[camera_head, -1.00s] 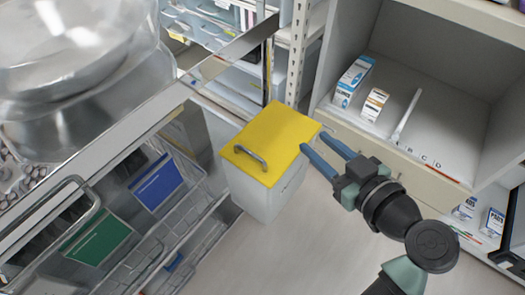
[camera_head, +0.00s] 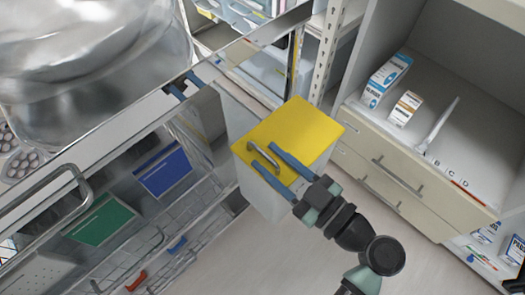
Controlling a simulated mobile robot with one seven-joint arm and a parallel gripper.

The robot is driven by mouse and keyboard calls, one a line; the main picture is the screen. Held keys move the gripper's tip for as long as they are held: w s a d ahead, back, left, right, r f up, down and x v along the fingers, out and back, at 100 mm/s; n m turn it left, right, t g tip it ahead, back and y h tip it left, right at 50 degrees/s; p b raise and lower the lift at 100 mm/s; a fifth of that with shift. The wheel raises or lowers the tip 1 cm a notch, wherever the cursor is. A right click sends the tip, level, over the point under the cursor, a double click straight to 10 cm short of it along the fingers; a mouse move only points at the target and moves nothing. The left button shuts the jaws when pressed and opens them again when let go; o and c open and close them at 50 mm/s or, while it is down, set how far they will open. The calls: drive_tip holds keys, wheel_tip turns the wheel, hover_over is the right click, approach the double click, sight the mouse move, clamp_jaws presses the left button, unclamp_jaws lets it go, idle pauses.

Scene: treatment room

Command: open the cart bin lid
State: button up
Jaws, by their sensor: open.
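The cart bin is a white box (camera_head: 262,196) with a flat yellow lid (camera_head: 300,127), hung beside the metal cart. The lid lies closed on the box. A grey bar handle (camera_head: 264,154) stands on the lid near its left front edge. My gripper (camera_head: 262,155) has two blue fingers and is open. Its fingers reach in from the lower right over the lid's front part. The fingertips are at the handle, one near each end side of it. I cannot tell whether they touch the handle or the lid.
The metal cart with wire baskets holding a blue folder (camera_head: 162,171) and a green folder (camera_head: 101,219) is on the left. A cabinet with drawers (camera_head: 400,175) and small medicine boxes (camera_head: 388,76) stands on the right. Bare floor shows below the bin.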

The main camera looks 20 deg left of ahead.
drive_tip(key=shift+x, duration=1.45)
clamp_jaws()
drive_tip(key=shift+w+d, duration=0.1)
